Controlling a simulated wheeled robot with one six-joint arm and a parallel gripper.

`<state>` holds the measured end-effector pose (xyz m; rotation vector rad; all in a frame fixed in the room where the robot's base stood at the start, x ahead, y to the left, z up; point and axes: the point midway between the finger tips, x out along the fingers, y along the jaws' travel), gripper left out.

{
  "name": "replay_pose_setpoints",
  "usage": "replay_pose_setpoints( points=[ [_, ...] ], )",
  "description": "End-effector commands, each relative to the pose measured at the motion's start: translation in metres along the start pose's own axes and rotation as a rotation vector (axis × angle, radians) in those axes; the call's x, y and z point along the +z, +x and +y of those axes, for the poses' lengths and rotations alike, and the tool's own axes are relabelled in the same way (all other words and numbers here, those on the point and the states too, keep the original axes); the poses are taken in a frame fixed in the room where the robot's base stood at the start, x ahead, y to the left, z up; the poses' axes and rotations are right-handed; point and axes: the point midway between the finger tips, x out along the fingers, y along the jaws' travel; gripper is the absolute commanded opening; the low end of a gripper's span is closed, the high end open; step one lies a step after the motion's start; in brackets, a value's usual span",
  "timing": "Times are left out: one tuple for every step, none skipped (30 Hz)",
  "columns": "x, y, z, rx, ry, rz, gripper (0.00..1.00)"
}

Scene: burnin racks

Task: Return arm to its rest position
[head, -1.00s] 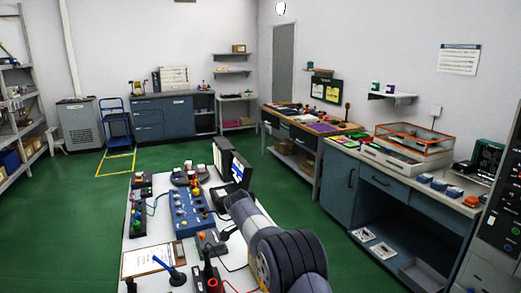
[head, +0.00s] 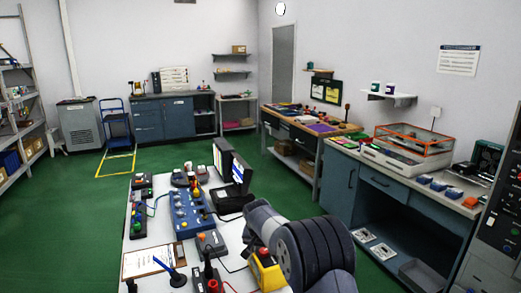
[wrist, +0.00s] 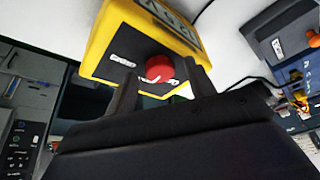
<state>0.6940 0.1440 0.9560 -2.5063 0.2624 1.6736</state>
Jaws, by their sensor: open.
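My arm (head: 310,250) is folded at the lower middle of the head view, over the right side of the white bench (head: 150,236). It hides my gripper there. In the wrist view my gripper (wrist: 165,85) is open, its two dark fingers apart with nothing held between them. Beyond the fingers is a yellow box with a red button (wrist: 145,30). I cannot tell how near the fingers are to it. A yellow box (head: 266,272) also shows beside my arm in the head view.
A long blue counter (head: 380,182) runs along the right. Green floor (head: 70,230) is clear on the left.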

Motion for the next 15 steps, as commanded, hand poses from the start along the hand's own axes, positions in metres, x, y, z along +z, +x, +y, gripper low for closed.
replay_pose_setpoints(
  points=[
    [-0.001, -0.002, 0.001, -0.009, -0.025, -0.001, 0.52],
    [-0.001, -0.002, 0.001, -0.017, -0.042, -0.002, 0.52],
    [-0.001, -0.002, 0.001, -0.027, -0.065, -0.001, 0.52],
    [-0.001, -0.002, 0.002, -0.033, -0.082, -0.001, 0.52],
    [-0.001, -0.002, 0.002, -0.04, -0.098, -0.001, 0.52],
    [-0.001, -0.002, 0.002, -0.05, -0.119, -0.001, 0.52],
    [-0.001, -0.002, 0.002, -0.056, -0.135, 0.0, 0.52],
    [-0.001, -0.002, 0.002, -0.062, -0.152, -0.001, 0.52],
    [-0.001, -0.002, 0.003, -0.071, -0.173, -0.001, 0.52],
    [-0.001, -0.002, 0.003, -0.078, -0.188, -0.002, 0.52],
    [-0.001, -0.002, 0.003, -0.083, -0.202, 0.0, 0.52],
    [-0.001, -0.01, 0.003, -0.083, -0.2, 0.003, 0.52],
    [-0.001, -0.016, 0.003, -0.084, -0.2, 0.005, 0.52],
    [-0.001, -0.021, 0.003, -0.084, -0.2, 0.005, 0.52],
    [-0.001, -0.028, 0.004, -0.083, -0.199, 0.004, 0.52]
  ],
)
